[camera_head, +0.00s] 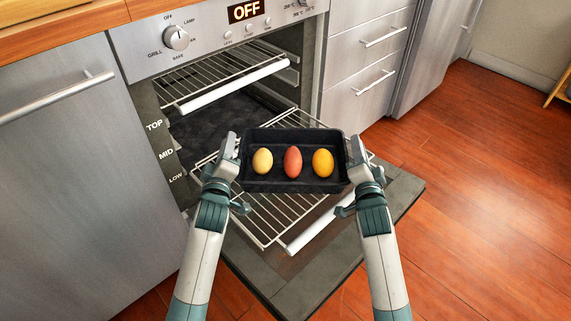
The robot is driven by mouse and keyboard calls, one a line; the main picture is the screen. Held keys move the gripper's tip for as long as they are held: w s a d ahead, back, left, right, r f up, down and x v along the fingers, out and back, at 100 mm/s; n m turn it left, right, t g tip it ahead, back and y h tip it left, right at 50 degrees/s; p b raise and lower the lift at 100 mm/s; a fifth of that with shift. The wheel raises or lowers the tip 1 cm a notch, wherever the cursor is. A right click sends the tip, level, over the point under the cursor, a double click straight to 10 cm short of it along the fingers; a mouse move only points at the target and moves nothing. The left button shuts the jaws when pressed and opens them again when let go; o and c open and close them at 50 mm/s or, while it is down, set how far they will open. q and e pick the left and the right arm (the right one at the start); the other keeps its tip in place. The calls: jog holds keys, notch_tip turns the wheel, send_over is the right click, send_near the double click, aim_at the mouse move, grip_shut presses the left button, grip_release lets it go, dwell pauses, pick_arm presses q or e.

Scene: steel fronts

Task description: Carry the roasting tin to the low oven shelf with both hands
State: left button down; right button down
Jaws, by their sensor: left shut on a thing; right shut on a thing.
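The black roasting tin (292,186) holds three egg-shaped pieces side by side: a yellow one (262,161), a red one (292,162) and an orange-yellow one (323,163). My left gripper (232,155) is shut on the tin's left end. My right gripper (357,155) is shut on its right end. The tin looks level, held in front of the open oven (215,118). Below it in the picture, a pulled-out low wire shelf (262,222) reaches over the open door. The tin hides part of this shelf, and I cannot tell the gap between them.
An upper wire shelf (215,80) with a white front bar sits in the oven, partly out. Labels TOP, MID and LOW mark the left frame. The lowered oven door (300,290) lies under the low shelf. Steel cupboards flank the oven; wooden floor (480,180) is clear at right.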

pick_arm(q)
jog(key=shift+f, duration=0.25)
pick_arm(e)
jog(key=shift+f, duration=0.15)
